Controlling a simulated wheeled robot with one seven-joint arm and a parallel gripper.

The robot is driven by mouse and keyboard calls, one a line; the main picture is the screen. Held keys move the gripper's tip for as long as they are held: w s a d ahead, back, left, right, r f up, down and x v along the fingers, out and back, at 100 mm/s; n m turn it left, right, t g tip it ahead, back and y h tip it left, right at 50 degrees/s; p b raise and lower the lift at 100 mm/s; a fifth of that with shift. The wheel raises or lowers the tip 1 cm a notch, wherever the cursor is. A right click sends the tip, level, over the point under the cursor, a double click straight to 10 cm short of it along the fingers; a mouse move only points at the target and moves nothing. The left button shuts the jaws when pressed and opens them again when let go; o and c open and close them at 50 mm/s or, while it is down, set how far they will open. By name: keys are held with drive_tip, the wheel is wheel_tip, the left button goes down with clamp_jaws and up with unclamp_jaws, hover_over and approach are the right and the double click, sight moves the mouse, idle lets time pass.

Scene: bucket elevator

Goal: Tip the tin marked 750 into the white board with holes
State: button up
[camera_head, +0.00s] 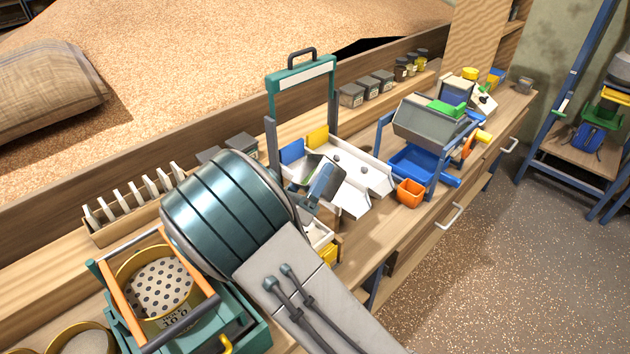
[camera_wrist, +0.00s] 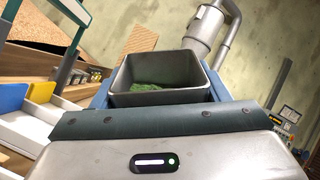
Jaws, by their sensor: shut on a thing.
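A small grey square tin (camera_head: 327,180) is held by my gripper (camera_head: 311,188), which is shut on it. In the wrist view the tin (camera_wrist: 123,99) opens toward the camera, with green grains inside. No 750 mark is readable. In the head view the tin looks tilted and hangs in front of or over a white tray-like board (camera_head: 372,178) with blue and yellow panels and a few dark round spots. A white round plate with many dark holes (camera_head: 163,285) sits in a brass ring at lower left. I cannot tell which is the named board.
A blue-framed machine with a grey hopper (camera_head: 425,122) and an orange cup (camera_head: 409,193) stand to the right. Several small tins line the back ledge. A slotted wooden rack (camera_head: 130,206) is at left.

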drive_tip(key=n+t+y, duration=0.1)
drive_tip(key=n+y, duration=0.1)
drive_tip(key=a+r+n+t+y, duration=0.1)
drive_tip(key=n+t, duration=0.1)
drive_tip(key=n, duration=0.1)
drive_tip(key=n+t+y, duration=0.1)
drive_tip(key=n+y, duration=0.1)
drive_tip(key=n, duration=0.1)
drive_tip(key=shift+a+r+t+y, duration=0.25)
drive_tip(key=shift+r+t+y, duration=0.05)
drive_tip(key=shift+r+t, duration=0.1)
drive_tip(key=shift+r+n+p, duration=0.25)
drive_tip(key=shift+n+p, duration=0.05)
drive_tip(key=shift+n, duration=0.1)
drive_tip(key=shift+s+a+r+n+t+y+p, duration=0.1)
drive_tip(key=shift+a+n+t+y+p, duration=0.15)
drive_tip(key=shift+n+y+p, duration=0.7)
drive_tip(key=n+y+p, duration=0.2)
drive_tip(key=n+t+y+p, duration=0.1)
drive_tip(key=n+y, duration=0.1)
drive_tip(key=shift+a+r, duration=0.2)
drive_tip(key=shift+a, duration=0.15)
drive_tip(key=n+y+p, duration=0.2)
drive_tip(key=a+n+y+p, duration=0.1)
drive_tip(key=n+y, duration=0.1)
drive_tip(key=shift+r+n+p, duration=0.15)
drive_tip(key=shift+n+p, duration=0.2)
drive_tip(key=shift+p, duration=0.05)
